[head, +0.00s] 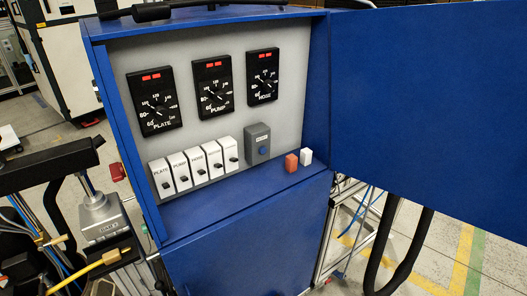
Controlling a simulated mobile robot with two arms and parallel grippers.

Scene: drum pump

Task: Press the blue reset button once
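The blue reset button (262,150) is a small round button on a grey box (257,133). The box is mounted low on the light grey panel inside the blue cabinet (205,210). A small label sits just above the button, too small to read with certainty. Nothing covers the button. Neither of my grippers shows in the head view.
Several white switches (193,165) stand in a row left of the grey box. Three black dials (212,87) sit above. The blue door (430,105) stands open at right.

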